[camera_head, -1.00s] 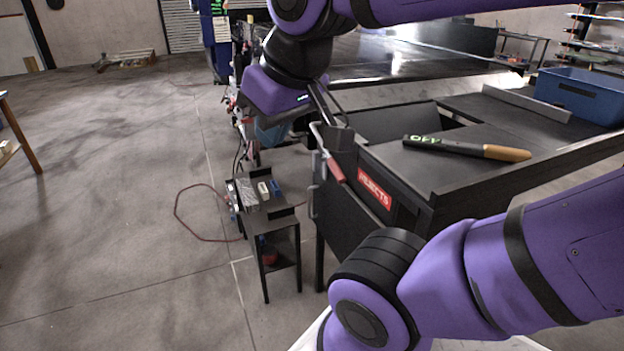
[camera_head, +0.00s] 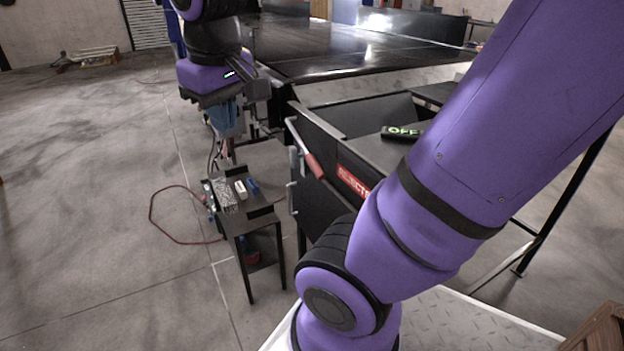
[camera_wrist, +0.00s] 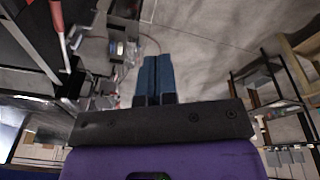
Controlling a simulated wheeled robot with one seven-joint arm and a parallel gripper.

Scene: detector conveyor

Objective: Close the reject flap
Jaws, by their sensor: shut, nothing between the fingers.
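The black reject box with its red REJECTS label (camera_head: 352,183) stands right of centre in the head view. On its left end is a black panel with a red-gripped lever (camera_head: 313,165) on a pale metal bracket. The red grip also shows at the upper left of the wrist view (camera_wrist: 57,15). The box top shows an opening; which panel is the flap, and how far it stands open, I cannot tell for sure. My gripper (camera_head: 228,120) hangs left of the lever, apart from it, blue fingers pointing down. In the wrist view the fingers (camera_wrist: 158,72) are together and empty.
A small black stand (camera_head: 240,215) with several small items is below my gripper. A red cable (camera_head: 160,225) lies on the floor left of it. A black OFF sign (camera_head: 402,132) lies on the box top. Open floor is at the left; the dark conveyor (camera_head: 350,52) is behind.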

